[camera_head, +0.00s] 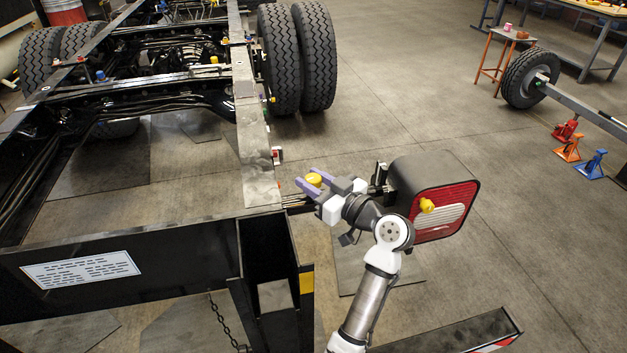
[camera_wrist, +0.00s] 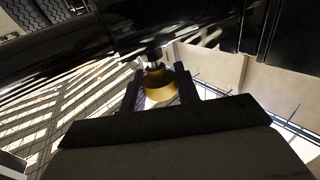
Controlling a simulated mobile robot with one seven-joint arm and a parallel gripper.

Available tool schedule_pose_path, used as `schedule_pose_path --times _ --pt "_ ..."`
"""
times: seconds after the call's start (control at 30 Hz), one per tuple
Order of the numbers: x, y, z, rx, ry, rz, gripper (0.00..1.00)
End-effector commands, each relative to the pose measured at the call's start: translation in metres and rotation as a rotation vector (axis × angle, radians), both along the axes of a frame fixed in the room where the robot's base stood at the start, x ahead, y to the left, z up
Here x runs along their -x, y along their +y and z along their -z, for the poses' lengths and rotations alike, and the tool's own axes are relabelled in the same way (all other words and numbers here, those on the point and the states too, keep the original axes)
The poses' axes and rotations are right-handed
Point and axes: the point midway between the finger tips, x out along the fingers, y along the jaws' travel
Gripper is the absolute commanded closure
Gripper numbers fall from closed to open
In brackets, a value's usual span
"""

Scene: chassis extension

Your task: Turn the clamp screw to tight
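A yellow knob (camera_head: 315,179), which looks like the clamp screw's head, stands beside the chassis rail near the tail-light box. My gripper (camera_head: 312,180) has its two purple fingers on either side of this knob. In the wrist view the knob (camera_wrist: 158,84) looks gold, with a dark, shiny shaft beyond it. The dark fingers of my gripper (camera_wrist: 160,92) flank the knob there. I cannot tell whether they press on it or leave a small gap. The clamp behind the knob is mostly hidden.
The chassis rail (camera_head: 256,150) and black rear crossmember (camera_head: 180,255) lie to the left. Open floor (camera_head: 430,120) extends behind.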

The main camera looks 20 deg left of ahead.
Motion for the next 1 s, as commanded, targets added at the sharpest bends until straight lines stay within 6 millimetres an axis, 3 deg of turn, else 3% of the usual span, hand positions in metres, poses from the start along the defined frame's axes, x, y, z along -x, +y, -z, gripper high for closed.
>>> schedule_pose_path --times 0.37,1.0 --pt "0.0007 -0.0003 0.0026 0.002 0.0 0.047 0.91" --pt "0.0013 0.0001 -0.0006 0.002 -0.002 0.448 0.91"
